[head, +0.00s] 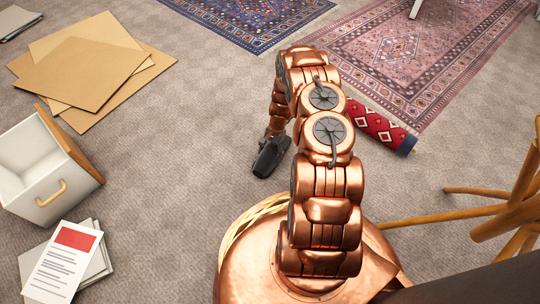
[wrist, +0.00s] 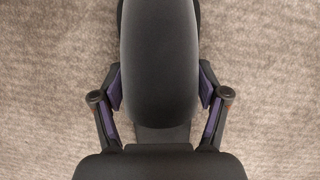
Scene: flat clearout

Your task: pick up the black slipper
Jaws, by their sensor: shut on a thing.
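The black slipper (wrist: 160,60) fills the middle of the wrist view, a long dark rounded shape running off the top edge. My gripper (wrist: 160,88) is shut on it, with one finger with a purple pad against each side. In the head view my gripper (head: 270,156) is a small dark shape low over the carpet, left of my copper arm. There I cannot tell the slipper apart from the gripper. Whether the slipper still touches the carpet is not clear.
Flattened cardboard sheets (head: 90,75) lie at the upper left. A white drawer (head: 45,170) and papers (head: 65,262) are at the left. A rolled red rug (head: 380,130) lies right of my arm, near a wooden chair (head: 500,215). Carpet between drawer and arm is clear.

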